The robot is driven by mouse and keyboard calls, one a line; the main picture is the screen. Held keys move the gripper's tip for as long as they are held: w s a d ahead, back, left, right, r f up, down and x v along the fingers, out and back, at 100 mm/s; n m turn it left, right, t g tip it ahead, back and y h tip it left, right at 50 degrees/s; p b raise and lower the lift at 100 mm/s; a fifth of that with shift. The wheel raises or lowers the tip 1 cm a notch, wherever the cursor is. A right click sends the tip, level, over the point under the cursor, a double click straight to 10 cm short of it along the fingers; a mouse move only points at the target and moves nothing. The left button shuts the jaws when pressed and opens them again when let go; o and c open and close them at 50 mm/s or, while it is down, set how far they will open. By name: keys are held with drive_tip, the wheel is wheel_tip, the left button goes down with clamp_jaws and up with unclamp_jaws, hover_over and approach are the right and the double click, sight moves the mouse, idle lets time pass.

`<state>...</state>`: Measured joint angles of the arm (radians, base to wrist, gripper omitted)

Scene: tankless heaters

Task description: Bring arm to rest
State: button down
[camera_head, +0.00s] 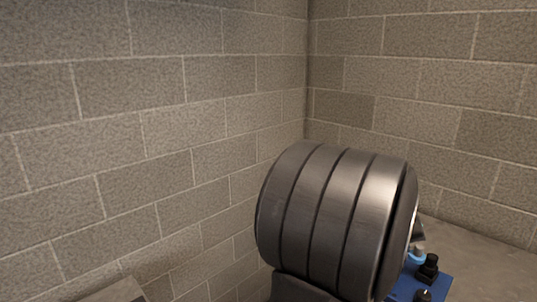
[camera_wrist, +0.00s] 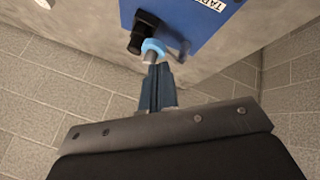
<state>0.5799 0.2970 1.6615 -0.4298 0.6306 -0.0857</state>
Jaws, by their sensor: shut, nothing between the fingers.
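My gripper (camera_wrist: 160,72) shows in the wrist view, its two dark fingers together with nothing visible between them. Just past the fingertips is a light blue ring with a grey stem (camera_wrist: 152,47); I cannot tell whether the fingers touch it. A blue panel (camera_wrist: 195,30) with a partly visible white label fills the top of the wrist view. In the head view, a large dark metal cylinder of my arm (camera_head: 330,215) covers the lower middle and hides the gripper. The blue panel also shows at the lower right (camera_head: 437,284).
A black knob (camera_wrist: 144,32) stands beside the light blue ring. A black fitting (camera_head: 429,268) shows on the panel in the head view. Grey block walls (camera_head: 160,130) meet in a corner behind my arm. A plain grey surface (camera_head: 490,262) lies to the right.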

drive_tip(key=w+x, duration=0.1)
drive_tip(key=x, duration=0.6)
drive_tip(key=shift+w+a+m+g+h, duration=0.5)
drive_tip(key=shift+w+a+m+g, duration=0.9)
drive_tip(key=shift+w+a+m, duration=0.75)
drive_tip(key=w+a+r, duration=0.1)
drive_tip(key=a+r, duration=0.6)
drive_tip(key=a, duration=0.1)
drive_tip(key=shift+w+a+r, duration=0.3)
drive_tip(key=shift+r, duration=0.05)
